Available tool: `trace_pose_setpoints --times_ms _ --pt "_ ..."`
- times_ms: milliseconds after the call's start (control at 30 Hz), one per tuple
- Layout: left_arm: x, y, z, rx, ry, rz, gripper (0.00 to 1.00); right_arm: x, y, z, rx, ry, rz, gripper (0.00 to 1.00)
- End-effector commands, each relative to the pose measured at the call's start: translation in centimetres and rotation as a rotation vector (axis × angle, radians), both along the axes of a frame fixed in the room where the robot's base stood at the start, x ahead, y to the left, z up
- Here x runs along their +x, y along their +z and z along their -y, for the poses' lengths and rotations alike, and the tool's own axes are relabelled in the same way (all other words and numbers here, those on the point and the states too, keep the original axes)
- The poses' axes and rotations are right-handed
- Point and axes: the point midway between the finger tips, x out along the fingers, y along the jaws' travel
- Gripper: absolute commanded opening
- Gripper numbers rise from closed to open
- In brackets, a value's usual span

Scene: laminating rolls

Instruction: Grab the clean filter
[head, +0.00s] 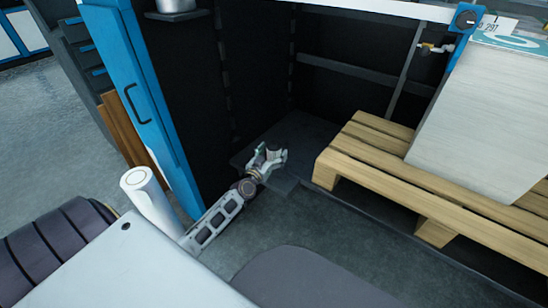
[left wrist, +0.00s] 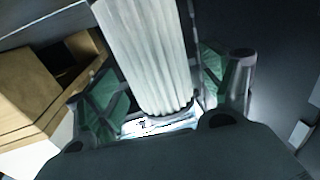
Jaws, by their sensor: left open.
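The clean filter (left wrist: 152,55) is a white, pleated cylinder in the left wrist view. It stands between the two green-padded fingers of my left gripper (left wrist: 155,88), which is open around it. A dark gap shows on the right of the filter; contact on the left side is hard to tell. In the head view my left gripper (head: 270,156) reaches low into the dark bay, and I cannot make out the filter there. My right gripper is in neither view.
A wooden pallet (head: 375,160) with a big pale block (head: 480,120) on it stands right of my left gripper. A blue door (head: 140,95) with a black handle is at the left of the bay. Grey floor (head: 330,225) lies open in front.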

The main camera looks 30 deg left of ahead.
Motion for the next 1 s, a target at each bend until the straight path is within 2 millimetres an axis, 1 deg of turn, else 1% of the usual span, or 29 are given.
trace_pose_setpoints --times_ms 100,233,733,767,1000 --pt "0.83 0.02 -0.07 -0.001 0.001 0.002 0.81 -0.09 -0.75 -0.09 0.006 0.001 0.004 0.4" --pt "1.25 -0.04 -0.1 -0.001 0.0 0.0 0.81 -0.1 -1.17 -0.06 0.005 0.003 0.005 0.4" --pt "1.34 0.02 -0.11 0.0 0.0 0.0 0.81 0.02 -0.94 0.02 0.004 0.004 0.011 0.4" --pt "1.34 0.02 -0.11 0.0 0.0 0.0 0.79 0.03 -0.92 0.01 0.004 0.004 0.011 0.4" --pt "1.33 0.02 -0.11 0.0 0.0 0.0 0.48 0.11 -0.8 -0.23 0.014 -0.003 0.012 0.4"
